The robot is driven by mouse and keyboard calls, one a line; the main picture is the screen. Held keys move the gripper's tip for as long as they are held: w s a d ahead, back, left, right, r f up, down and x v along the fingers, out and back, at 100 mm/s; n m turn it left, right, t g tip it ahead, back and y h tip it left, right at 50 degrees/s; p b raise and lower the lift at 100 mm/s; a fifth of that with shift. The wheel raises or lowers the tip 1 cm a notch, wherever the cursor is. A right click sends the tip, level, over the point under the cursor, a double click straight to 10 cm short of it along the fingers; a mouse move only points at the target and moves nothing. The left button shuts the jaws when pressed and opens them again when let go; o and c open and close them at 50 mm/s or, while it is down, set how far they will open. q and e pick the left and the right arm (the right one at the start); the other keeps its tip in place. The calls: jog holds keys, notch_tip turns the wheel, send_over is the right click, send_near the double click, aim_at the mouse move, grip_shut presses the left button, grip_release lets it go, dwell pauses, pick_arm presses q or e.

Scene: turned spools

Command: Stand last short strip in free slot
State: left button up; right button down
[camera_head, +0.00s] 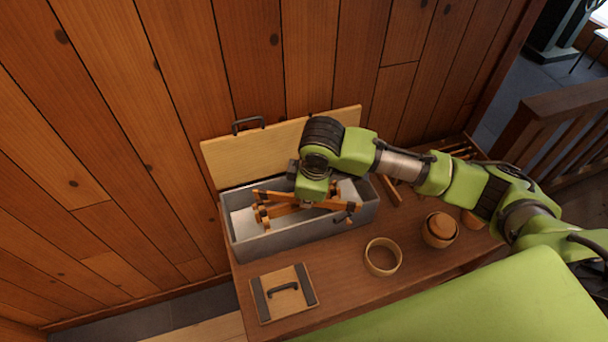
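A grey open box (300,237) with a pale inside stands on the wooden bench against the wall. Its pale wooden lid (228,160) is raised behind it. Orange-brown wooden pieces (262,213) lie or stand inside the box, some strip-like; I cannot tell a short strip or a free slot among them. My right gripper (307,203) points down into the box, among these pieces. My wrist hides its fingertips and part of the box, so I cannot see whether it holds anything. My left gripper is out of view.
On the bench (345,292) are a flat wooden panel (297,300) with a dark handle, a round hollow ring or bowl (383,270), and a round wooden pot (438,232). A wooden stick (390,190) lies right of the box. A plank wall (180,90) closes the back.

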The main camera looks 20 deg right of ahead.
pick_arm(q)
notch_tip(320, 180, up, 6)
jog(key=p, duration=0.4)
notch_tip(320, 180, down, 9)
jog(key=b, duration=0.9)
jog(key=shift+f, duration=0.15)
pick_arm(e)
notch_tip(320, 180, down, 11)
jog(key=w+n+y, duration=0.1)
jog(key=w+n, duration=0.1)
jog(key=n, duration=0.3)
jog(key=shift+w+d+n, duration=0.15)
jog(key=shift+d+n, duration=0.1)
jog(key=shift+n, duration=0.15)
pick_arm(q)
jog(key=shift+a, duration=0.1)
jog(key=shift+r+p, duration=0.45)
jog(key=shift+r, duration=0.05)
pick_arm(e)
jog(key=shift+f, duration=0.1)
pick_arm(q)
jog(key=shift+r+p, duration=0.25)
jog(key=shift+p, duration=0.05)
pick_arm(e)
jog(key=shift+d+f, duration=0.1)
jog(key=shift+f, duration=0.2)
jog(key=shift+s+f, duration=0.1)
jog(key=shift+s, duration=0.1)
